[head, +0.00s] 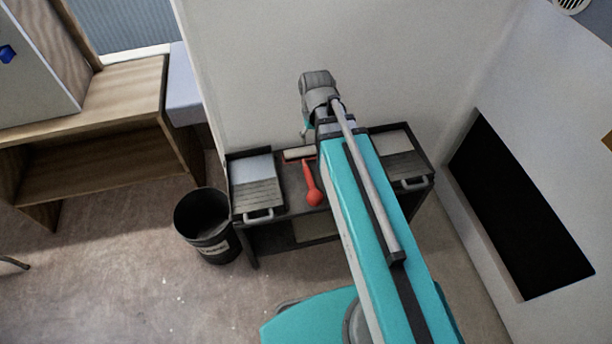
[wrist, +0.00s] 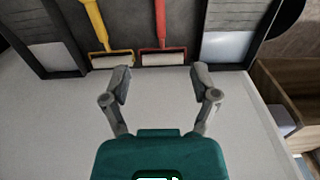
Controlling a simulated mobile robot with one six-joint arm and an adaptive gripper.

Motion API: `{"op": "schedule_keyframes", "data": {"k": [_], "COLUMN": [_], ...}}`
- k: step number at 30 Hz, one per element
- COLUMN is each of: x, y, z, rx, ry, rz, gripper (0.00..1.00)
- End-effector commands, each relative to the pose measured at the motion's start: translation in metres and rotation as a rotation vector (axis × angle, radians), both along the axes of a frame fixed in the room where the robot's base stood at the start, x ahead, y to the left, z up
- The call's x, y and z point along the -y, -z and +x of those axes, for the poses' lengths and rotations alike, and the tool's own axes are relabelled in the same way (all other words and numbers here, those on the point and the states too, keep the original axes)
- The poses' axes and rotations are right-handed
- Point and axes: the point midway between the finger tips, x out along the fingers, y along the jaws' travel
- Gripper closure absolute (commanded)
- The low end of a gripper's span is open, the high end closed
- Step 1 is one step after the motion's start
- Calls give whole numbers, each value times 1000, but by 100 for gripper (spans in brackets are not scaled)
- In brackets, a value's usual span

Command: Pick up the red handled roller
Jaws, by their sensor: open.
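The red handled roller (head: 312,186) lies on the dark cart top, its red handle toward the front and its pale roller sleeve toward the wall. In the wrist view the red roller (wrist: 162,52) lies just beyond my fingertips, its pale sleeve nearest. My gripper (wrist: 160,82) is open and empty, with its fingers spread and apart from the roller. In the head view my arm hides the middle of the cart, and the gripper's fingers cannot be made out there.
A yellow handled roller (wrist: 103,45) lies beside the red one. Paint trays (head: 256,185) (wrist: 233,35) flank the rollers, with another tray (head: 402,158) on the cart's other side. A black bin (head: 206,225) stands left of the cart (head: 290,240). A white wall (head: 270,60) rises close behind.

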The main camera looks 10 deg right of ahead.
Motion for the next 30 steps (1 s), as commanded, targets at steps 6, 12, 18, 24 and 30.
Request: {"op": "schedule_keyframes", "data": {"k": [6, 12, 18, 24, 30], "x": [1, 1, 1, 2, 2], "y": [49, 84, 119, 148, 161], "z": [26, 46, 66, 84, 93], "rx": [0, 0, 0, 0, 0], "ry": [-1, -3, -4, -5, -6], "rz": [0, 0, 0, 0, 0], "gripper": [23, 23, 23, 23, 23]}}
